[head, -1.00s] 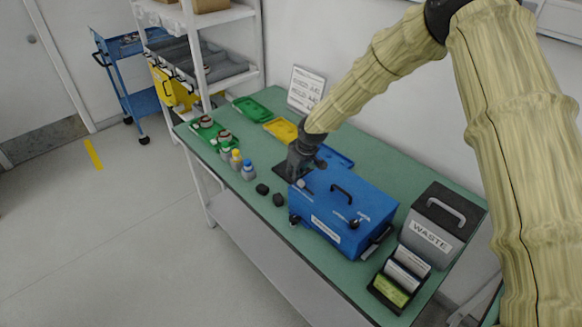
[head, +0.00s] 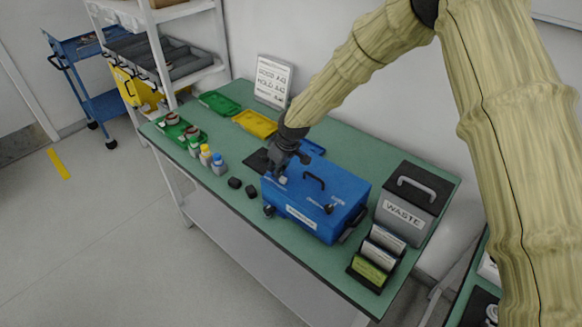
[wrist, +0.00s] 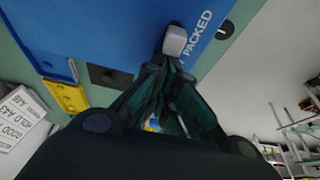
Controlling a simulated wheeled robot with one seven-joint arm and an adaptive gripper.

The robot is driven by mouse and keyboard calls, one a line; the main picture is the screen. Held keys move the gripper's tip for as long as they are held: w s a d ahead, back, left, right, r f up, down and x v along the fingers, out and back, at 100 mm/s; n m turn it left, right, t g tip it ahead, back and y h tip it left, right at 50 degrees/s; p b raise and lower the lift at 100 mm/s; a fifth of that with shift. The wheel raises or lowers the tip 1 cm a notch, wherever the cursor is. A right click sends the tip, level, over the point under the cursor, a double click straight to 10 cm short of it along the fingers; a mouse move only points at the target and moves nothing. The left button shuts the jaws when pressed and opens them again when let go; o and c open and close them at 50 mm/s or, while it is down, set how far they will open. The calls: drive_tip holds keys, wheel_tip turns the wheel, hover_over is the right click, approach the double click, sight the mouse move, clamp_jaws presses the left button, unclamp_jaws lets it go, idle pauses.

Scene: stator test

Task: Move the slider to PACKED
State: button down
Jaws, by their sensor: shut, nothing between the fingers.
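The blue box (head: 335,190) stands on the green bench with a black handle on its lid. A small pale grey slider knob (wrist: 174,40) shows in the wrist view beside the white word PACKED (wrist: 200,35); more lettering is partly hidden by the fingers. In the head view the knob (head: 283,180) is a small pale spot at the box's left end. My gripper (head: 281,172) is shut and empty there. In the wrist view its fingertips (wrist: 168,62) are right at the knob; I cannot tell whether they touch it.
A grey WASTE bin (head: 405,210) and a card rack (head: 375,258) stand right of the box. Two small black pieces (head: 243,188), capped bottles (head: 206,156), a yellow tray (head: 256,123) and a sign (head: 272,80) are to the left. The bench's front edge is close to the box.

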sight(268, 173)
drive_tip(key=shift+f, duration=0.1)
idle(0.3)
drive_tip(key=shift+w+a, duration=0.1)
drive_tip(key=shift+a, duration=0.15)
drive_tip(key=w+a, duration=0.2)
drive_tip(key=shift+a, duration=0.4)
drive_tip(key=shift+w+d+r+b, duration=0.1)
drive_tip(key=shift+w+r+b, duration=0.1)
drive_tip(key=shift+b, duration=0.2)
drive_tip(key=b+v, duration=0.3)
drive_tip(key=v, duration=0.6)
drive_tip(key=shift+s+r, duration=0.3)
drive_tip(key=shift+d, duration=0.1)
